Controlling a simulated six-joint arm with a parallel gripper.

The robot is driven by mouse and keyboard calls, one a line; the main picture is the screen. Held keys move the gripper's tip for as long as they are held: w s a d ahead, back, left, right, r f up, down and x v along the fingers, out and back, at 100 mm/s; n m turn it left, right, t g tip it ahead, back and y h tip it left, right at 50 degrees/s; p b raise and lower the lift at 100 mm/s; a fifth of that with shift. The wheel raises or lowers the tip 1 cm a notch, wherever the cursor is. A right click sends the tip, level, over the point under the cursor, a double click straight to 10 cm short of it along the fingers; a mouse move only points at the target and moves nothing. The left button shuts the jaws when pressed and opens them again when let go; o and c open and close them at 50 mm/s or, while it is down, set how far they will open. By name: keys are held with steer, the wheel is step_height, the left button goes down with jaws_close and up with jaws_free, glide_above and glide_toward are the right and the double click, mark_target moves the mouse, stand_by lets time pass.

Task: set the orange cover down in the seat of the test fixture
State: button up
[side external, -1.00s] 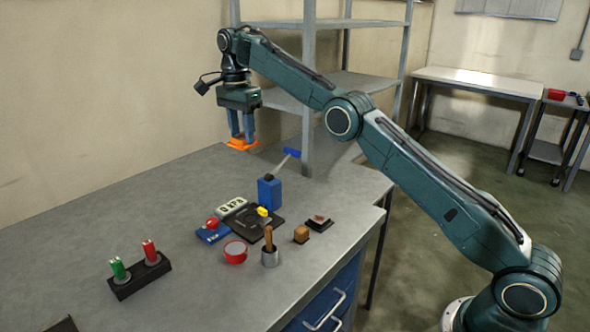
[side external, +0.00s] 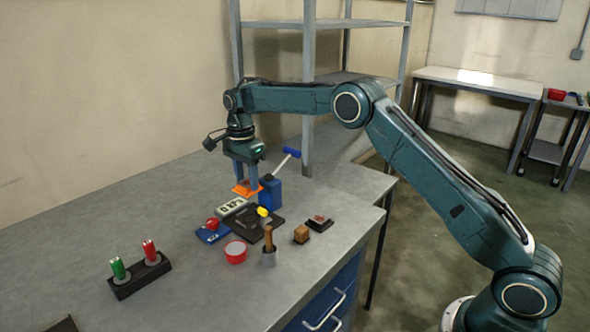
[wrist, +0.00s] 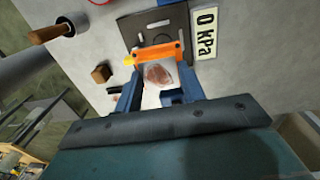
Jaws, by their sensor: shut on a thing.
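The orange cover (side external: 244,190) is held between the fingers of my gripper (side external: 246,177), above the bench just behind the black test fixture (side external: 254,225). In the wrist view the cover (wrist: 159,52) lies across between the fingertips of my gripper (wrist: 160,80), and a pale patch with a reddish-brown blotch shows beside it. The dark plate of the fixture (wrist: 150,25) is beyond the cover there and partly hidden by it. A yellow part (side external: 263,211) sits on the fixture. The seat itself cannot be made out clearly.
A blue block (side external: 270,193) with a lever stands close right of the gripper. A kPa display (side external: 232,206) is beside the fixture. A red button on a blue base (side external: 212,231), red tin (side external: 236,252), wooden-handled tool (side external: 268,241) and brown cube (side external: 301,234) stand nearby.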

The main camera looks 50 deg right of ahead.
steer(key=shift+f, duration=1.25)
steer(key=shift+f, duration=0.2)
glide_above(251, 219)
steer(key=shift+w+f, duration=0.2)
steer(key=shift+f, duration=2.45)
steer(key=shift+f, duration=0.65)
steer(key=o, duration=1.3)
steer(key=shift+c, duration=0.2)
steer(key=shift+o, duration=0.3)
steer(key=shift+f, duration=0.1)
steer(key=shift+s, duration=0.1)
steer(key=shift+c, duration=1.3)
steer(key=shift+f, duration=0.1)
